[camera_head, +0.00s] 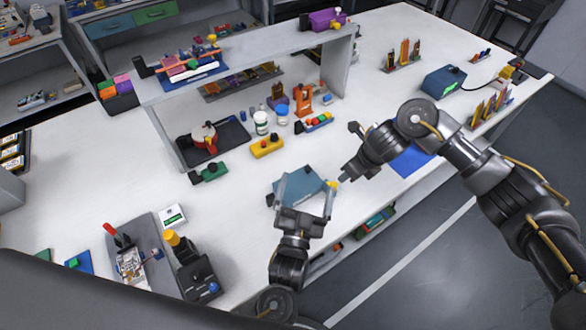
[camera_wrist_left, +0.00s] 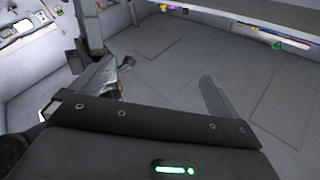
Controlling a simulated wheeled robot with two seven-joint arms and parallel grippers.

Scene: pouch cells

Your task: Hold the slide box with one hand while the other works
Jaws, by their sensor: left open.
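A blue-grey box (camera_head: 300,184), which seems to be the slide box, lies near the front edge of the white table in the head view. My left gripper (camera_head: 306,184) is open, with its fingers spread on either side of the box; whether they touch it cannot be told. In the left wrist view my left gripper (camera_wrist_left: 162,78) shows parted fingers, and the box cannot be made out. My right gripper (camera_head: 343,178) points at the box's right side, close to a small yellow piece (camera_head: 332,185). Its jaws are too small to read.
A blue mat (camera_head: 411,160) lies partly behind my right arm. A yellow block (camera_head: 267,147), a green piece (camera_head: 209,172) and white jars (camera_head: 261,122) stand farther back. A shelf (camera_head: 160,90) rises behind. Table front edge is close.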

